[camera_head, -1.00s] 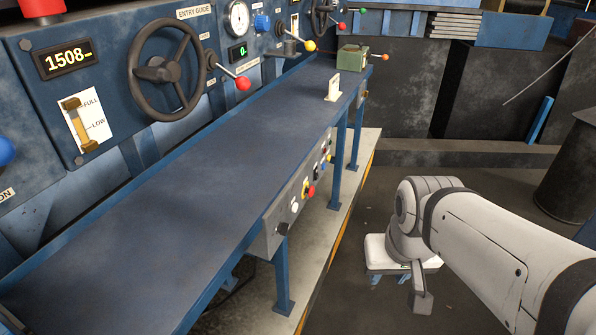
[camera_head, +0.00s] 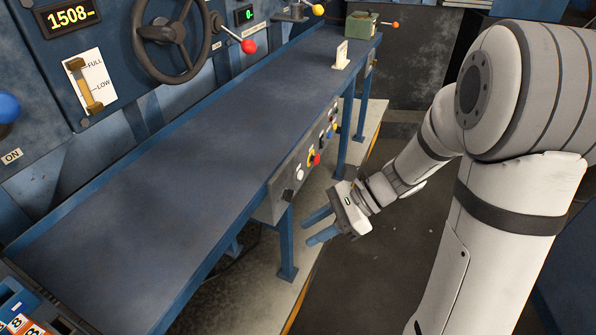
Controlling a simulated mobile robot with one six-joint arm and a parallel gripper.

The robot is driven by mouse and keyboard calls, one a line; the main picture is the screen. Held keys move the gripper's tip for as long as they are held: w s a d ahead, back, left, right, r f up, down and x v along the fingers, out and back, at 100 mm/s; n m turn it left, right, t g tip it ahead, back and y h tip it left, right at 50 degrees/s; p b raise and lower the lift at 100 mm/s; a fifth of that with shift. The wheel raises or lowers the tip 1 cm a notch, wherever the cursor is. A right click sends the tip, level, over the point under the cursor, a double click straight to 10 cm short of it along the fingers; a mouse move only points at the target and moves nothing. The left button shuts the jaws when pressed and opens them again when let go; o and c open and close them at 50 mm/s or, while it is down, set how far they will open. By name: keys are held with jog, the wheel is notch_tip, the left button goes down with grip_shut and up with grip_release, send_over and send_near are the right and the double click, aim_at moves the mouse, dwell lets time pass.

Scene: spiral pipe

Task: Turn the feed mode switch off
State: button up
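A grey control box (camera_head: 270,208) hangs on the front side of the blue table. It carries a black knob (camera_head: 288,195), a white button (camera_head: 299,175), a red button on yellow (camera_head: 314,159) and several smaller controls farther along. No label on it is readable, so I cannot tell which control is the feed mode switch or how it is set. My gripper (camera_head: 308,232) has blue fingers that stand apart with nothing between them. It is to the right of and below the black knob in the picture, apart from the box, with the fingers pointing left.
The long blue table (camera_head: 190,190) is mostly bare, with a small cream upright piece (camera_head: 341,56) and a green box (camera_head: 361,27) at its far end. A wall panel behind holds a handwheel (camera_head: 166,40), a FULL/LOW gauge (camera_head: 90,82) and a red-knobbed lever (camera_head: 248,47). A blue table leg (camera_head: 286,245) stands below the box.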

jog(key=w+f+m+t+y, duration=0.4)
jog(key=w+f+m+y, duration=0.1)
jog(key=w+m, duration=0.4)
jog(key=m+t, duration=0.6)
jog(key=m, duration=0.2)
send_near(293, 195)
jog(key=a, duration=0.1)
jog(key=x, duration=0.8)
jog(key=shift+w+f+m, duration=0.25)
jog(key=shift+w+m, duration=0.05)
jog(key=shift+w, duration=0.05)
jog(key=shift+c, duration=0.3)
jog(key=c, duration=0.6)
